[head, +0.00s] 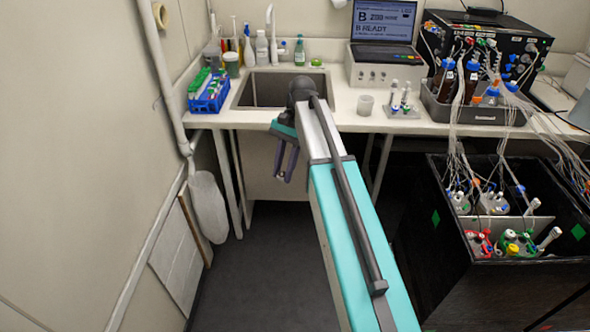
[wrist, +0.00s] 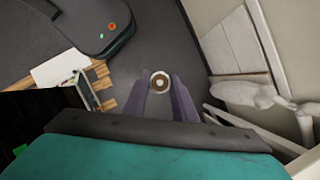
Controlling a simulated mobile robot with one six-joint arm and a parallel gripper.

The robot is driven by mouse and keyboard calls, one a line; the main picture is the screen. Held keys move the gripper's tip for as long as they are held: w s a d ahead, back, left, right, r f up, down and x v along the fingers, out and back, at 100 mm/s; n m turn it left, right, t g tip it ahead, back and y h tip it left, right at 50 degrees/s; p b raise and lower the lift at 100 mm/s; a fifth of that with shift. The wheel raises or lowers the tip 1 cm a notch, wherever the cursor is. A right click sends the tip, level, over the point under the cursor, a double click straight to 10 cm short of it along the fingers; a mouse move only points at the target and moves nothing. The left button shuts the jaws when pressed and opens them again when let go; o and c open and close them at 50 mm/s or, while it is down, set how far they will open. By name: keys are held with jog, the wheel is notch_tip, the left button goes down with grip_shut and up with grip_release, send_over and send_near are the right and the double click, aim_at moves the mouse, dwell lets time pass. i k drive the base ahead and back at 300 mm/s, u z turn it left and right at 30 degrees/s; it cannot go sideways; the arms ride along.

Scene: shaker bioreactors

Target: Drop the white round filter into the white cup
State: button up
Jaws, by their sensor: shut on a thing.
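My gripper (head: 284,177) hangs in front of the counter, below the sink's front edge, with its purple fingers pointing down. In the wrist view, a small round white-rimmed piece with a brownish middle, seemingly the white round filter (wrist: 160,80), sits between the tips of my gripper (wrist: 160,84). The fingers are shut on it. I cannot make the filter out in the head view. A white cup (head: 366,104) stands upright on the counter, right of the sink and well away from my gripper. Its inside is too small to tell.
The sink (head: 283,90) lies behind my arm. A blue tube rack (head: 209,92) stands at its left. Small vials in a holder (head: 404,108) stand right of the cup, then a grey tray of bottles (head: 470,112). A black box with tubing (head: 440,240) stands at the right. The left floor is clear.

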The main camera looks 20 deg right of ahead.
aim_at(365, 112)
jog(key=k, duration=0.65)
jog(key=z, duration=0.3)
jog(key=i, duration=1.45)
jog(key=u, duration=0.5)
jog(key=i, duration=0.7)
jog(key=u, duration=0.4)
